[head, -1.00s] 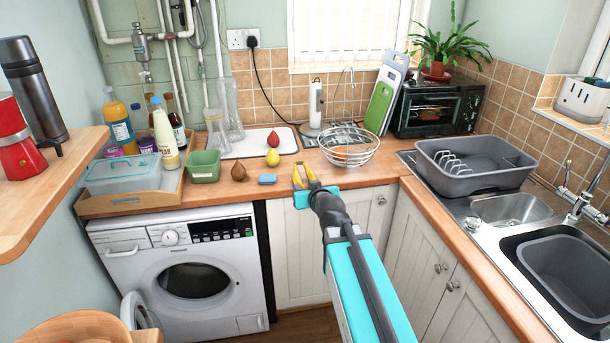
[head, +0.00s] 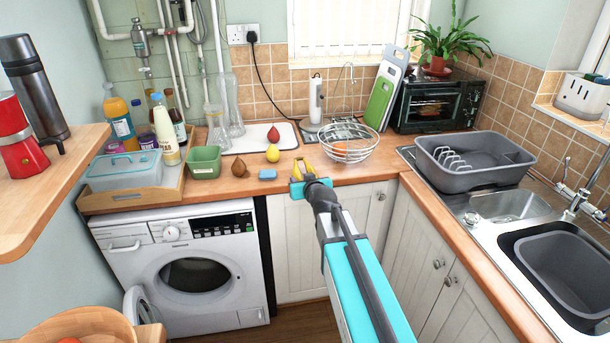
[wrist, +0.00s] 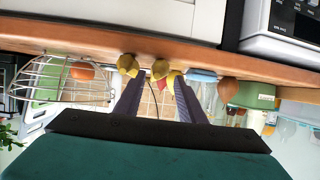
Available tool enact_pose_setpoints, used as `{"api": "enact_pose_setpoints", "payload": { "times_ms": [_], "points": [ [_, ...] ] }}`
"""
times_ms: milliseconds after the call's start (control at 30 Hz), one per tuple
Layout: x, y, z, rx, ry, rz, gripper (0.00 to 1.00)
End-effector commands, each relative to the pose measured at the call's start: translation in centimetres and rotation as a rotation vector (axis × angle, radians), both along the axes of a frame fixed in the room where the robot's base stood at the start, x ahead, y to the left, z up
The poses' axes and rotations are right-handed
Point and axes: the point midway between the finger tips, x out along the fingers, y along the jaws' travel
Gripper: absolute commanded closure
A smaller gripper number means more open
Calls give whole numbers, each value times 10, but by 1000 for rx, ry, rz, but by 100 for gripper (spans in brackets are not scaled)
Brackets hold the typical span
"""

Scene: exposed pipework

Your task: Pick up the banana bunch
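The yellow banana bunch (head: 297,171) is near the front edge of the wooden worktop, just beyond my gripper, partly hidden by it. In the wrist view, which is upside down, two yellow banana ends (wrist: 129,66) show at the fingertips. My gripper (wrist: 157,84) has its two dark fingers apart, with a clear gap between them. It points at the bunch from the front of the counter. I cannot tell whether the fingers touch the bananas. In the head view, the teal gripper body hides the fingers.
A wire basket (head: 337,143) with an orange stands behind and right of the bananas. A green tub (head: 204,163) stands farther left. Cupboard doors (head: 300,240) are below the worktop.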

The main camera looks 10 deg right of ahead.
Motion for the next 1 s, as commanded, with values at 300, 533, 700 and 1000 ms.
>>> {"api": "enact_pose_setpoints", "payload": {
  "times_ms": [300,533,700,1000],
  "points": [
    [8,0,-1,0,0,0,64],
    [26,0,-7,0,1,1,64],
    [39,1,-13,0,1,0,64],
    [49,2,-18,0,0,0,64]
  ]
}}
